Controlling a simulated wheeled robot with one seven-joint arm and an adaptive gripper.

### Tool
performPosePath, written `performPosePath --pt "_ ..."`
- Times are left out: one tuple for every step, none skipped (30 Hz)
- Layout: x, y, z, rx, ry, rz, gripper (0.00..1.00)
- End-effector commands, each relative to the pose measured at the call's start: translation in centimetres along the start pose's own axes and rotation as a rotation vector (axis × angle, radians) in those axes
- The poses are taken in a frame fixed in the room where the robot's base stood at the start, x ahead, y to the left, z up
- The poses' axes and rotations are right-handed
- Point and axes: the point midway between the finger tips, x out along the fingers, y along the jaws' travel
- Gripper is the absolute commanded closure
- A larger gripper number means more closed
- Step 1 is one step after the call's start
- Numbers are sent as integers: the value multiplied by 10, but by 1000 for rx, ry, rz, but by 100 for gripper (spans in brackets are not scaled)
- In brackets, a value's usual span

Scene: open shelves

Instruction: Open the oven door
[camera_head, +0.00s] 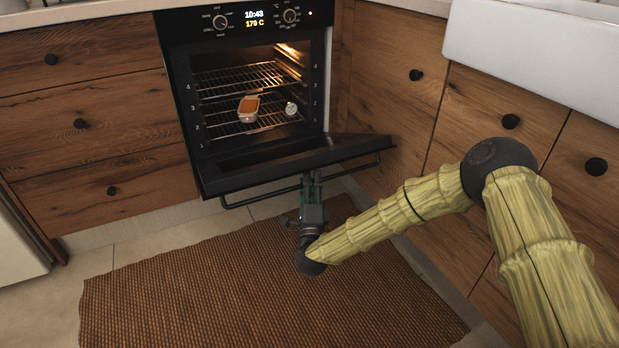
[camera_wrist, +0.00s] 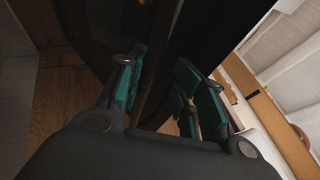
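The black oven (camera_head: 250,75) is lit inside, and its door (camera_head: 290,162) is swung down far open, sloping out from the bottom of the opening. The door's bar handle (camera_head: 262,197) runs along its outer edge. My gripper (camera_head: 312,180) is at the right part of the door's outer edge, near the handle. In the wrist view its two teal-padded fingers (camera_wrist: 160,88) are apart. A dark bar or edge lies between them, and I cannot tell whether they touch it.
Wooden drawers (camera_head: 95,95) and cabinets (camera_head: 480,120) flank the oven. A brown woven rug (camera_head: 230,290) covers the floor in front.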

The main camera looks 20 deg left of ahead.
Motion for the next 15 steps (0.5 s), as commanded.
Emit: performPosePath --pt "-10 0 1 2 -1 2 66" --pt "-15 1 1 2 -2 2 66" --pt "-23 0 1 3 -2 1 66" --pt "-29 0 1 4 -2 2 66" --pt "-34 0 2 4 -2 2 66" --pt "-42 0 2 4 -2 1 66" --pt "-47 -1 2 4 -2 1 66" --pt "-53 -1 2 4 -2 1 66" --pt "-60 -1 1 4 -2 0 66" --pt "-65 -1 1 4 -2 1 66" --pt "-70 -1 1 4 -2 1 66" --pt "-75 -1 1 4 -1 0 66" --pt "-79 0 1 3 -1 1 66" --pt "-83 0 1 3 -2 1 66" --pt "-87 0 1 3 -2 1 66"
